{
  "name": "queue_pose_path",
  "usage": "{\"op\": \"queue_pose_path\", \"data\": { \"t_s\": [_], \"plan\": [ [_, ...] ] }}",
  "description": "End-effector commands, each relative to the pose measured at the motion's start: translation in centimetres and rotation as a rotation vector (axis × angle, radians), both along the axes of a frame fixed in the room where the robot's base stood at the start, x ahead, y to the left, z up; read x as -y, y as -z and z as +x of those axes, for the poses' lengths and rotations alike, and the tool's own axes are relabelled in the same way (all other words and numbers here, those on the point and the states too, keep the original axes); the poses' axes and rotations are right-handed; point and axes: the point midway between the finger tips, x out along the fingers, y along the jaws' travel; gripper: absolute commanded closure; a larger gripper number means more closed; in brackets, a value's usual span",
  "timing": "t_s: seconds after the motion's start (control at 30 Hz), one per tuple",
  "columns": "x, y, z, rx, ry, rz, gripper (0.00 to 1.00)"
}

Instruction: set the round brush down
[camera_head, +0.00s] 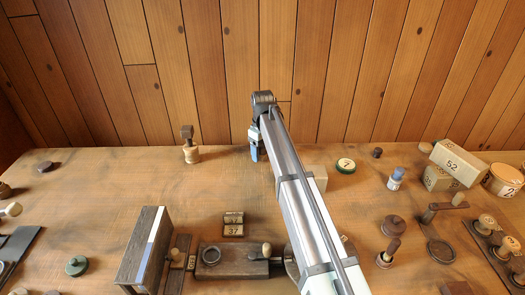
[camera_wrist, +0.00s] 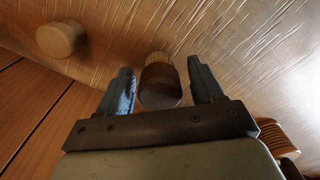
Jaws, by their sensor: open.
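The round brush (camera_wrist: 160,84) shows in the wrist view as a dark brown round wooden body with pale bristles at its far end. It stands between the two blue fingers of my gripper (camera_wrist: 162,90). The fingers are open, with a visible gap on the right side and a narrower one on the left. The bristle end appears to meet the wooden table top; exact contact is hard to tell. In the head view my gripper (camera_head: 254,152) is near the back of the table, and the brush is hidden behind my arm there.
A pale round wooden piece (camera_wrist: 61,38) lies left of the brush in the wrist view. The plank wall (camera_head: 228,70) is close behind.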

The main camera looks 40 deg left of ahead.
Motion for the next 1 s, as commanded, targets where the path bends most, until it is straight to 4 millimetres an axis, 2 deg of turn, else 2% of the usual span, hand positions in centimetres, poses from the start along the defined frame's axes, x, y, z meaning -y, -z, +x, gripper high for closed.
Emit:
{"op": "queue_pose_path", "data": {
  "t_s": [0.23, 0.37, 0.8, 1.0],
  "plan": [
    [0.0, -0.2, 0.0, 0.000, 0.000, 0.000, 0.34],
    [-0.1, -1.3, 0.0, 0.001, 0.000, 0.002, 0.34],
    [-0.1, -9.0, 0.1, 0.001, 0.000, 0.001, 0.34],
    [0.0, -11.4, 0.0, 0.000, 0.000, 0.000, 0.34]
  ]
}}
